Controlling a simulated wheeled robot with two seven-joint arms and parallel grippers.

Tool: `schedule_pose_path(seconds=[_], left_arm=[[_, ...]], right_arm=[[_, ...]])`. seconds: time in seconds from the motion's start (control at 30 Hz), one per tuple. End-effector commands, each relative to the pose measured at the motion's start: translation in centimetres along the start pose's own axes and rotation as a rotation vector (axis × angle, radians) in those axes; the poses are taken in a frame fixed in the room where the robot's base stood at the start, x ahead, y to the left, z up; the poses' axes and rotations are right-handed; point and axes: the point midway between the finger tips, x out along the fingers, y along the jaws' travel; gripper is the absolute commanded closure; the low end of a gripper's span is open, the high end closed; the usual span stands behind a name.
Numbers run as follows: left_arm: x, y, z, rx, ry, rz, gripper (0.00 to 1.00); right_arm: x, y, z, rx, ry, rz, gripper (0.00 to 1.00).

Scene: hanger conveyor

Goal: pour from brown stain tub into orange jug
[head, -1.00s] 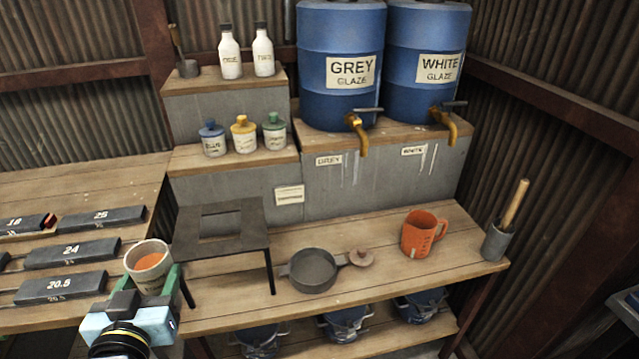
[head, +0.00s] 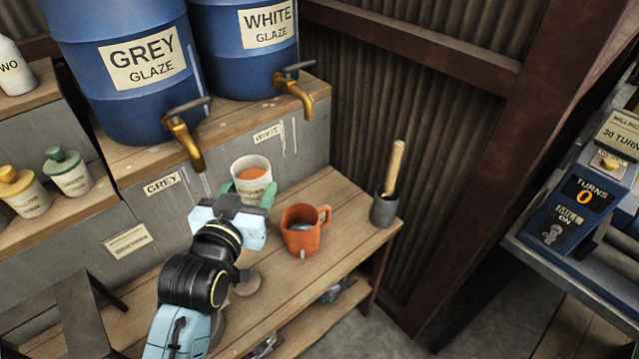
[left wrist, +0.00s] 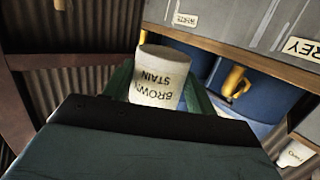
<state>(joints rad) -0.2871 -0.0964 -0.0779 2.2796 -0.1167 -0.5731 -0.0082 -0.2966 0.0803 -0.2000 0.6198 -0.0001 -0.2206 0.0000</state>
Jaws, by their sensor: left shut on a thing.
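The brown stain tub (head: 252,187) is a white tub with orange-brown contents near its rim. My left gripper (head: 250,192) is shut on it and holds it close to upright, above the bench and just up and left of the jug in the head view. In the left wrist view the tub (left wrist: 160,82) sits between the green fingers, with its "BROWN STAIN" label showing upside down. The orange jug (head: 301,238) stands upright on the bench, handle to the right, with something greyish inside. My right gripper is not in view.
A grey pot with a wooden pestle (head: 386,205) stands right of the jug. The grey glaze barrel (head: 130,80) and white glaze barrel (head: 240,45) have brass taps (head: 186,140) behind the tub. A blue machine (head: 575,205) stands at far right.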

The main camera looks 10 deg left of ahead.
Motion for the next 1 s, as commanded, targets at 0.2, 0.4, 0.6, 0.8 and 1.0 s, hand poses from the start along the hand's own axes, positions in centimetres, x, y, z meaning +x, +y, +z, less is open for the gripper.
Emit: schedule_pose_path(seconds=[0.2,0.4,0.6,0.8,1.0], left_arm=[[4.1,0.6,4.4,0.009,-0.003,0.031,0.7],[7.8,0.7,8.8,0.011,-0.001,0.059,0.7],[9.6,0.4,11.3,0.011,0.0,0.07,0.7],[9.9,0.2,12.3,0.033,-0.003,0.069,0.7],[10.0,0.0,13.6,0.116,-0.016,0.056,0.7]], right_arm=[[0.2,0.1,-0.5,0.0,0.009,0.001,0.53],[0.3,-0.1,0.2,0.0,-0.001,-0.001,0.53],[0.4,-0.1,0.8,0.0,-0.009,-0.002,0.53],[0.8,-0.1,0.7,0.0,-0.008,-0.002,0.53],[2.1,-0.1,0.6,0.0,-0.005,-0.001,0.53]])
